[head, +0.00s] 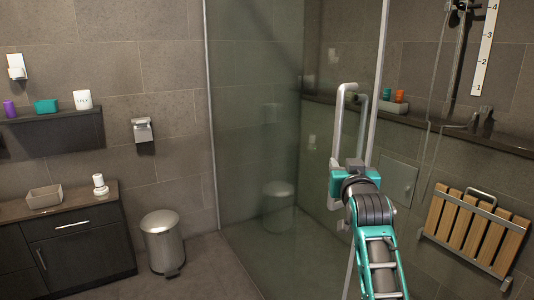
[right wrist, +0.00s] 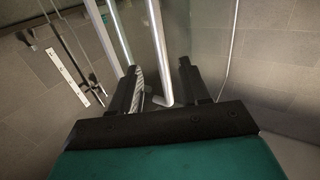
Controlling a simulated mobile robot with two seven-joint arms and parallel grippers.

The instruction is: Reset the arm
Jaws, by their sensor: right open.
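My right arm reaches up from the lower right of the head view. Its teal and black gripper (head: 352,163) is at the lower end of the shower door's metal handle (head: 338,118). In the right wrist view the two black fingers (right wrist: 161,72) are spread apart. The handle's bar (right wrist: 157,50), with its bent lower end, shows in the gap between them. I cannot tell whether a finger touches it. My left gripper is out of view.
The glass shower panel (head: 250,110) stands left of my gripper. A wooden slatted folding seat (head: 475,232) is on the wall at the right. A metal bin (head: 163,242) and a dark cabinet (head: 75,245) stand at the left. Open floor lies between bin and glass.

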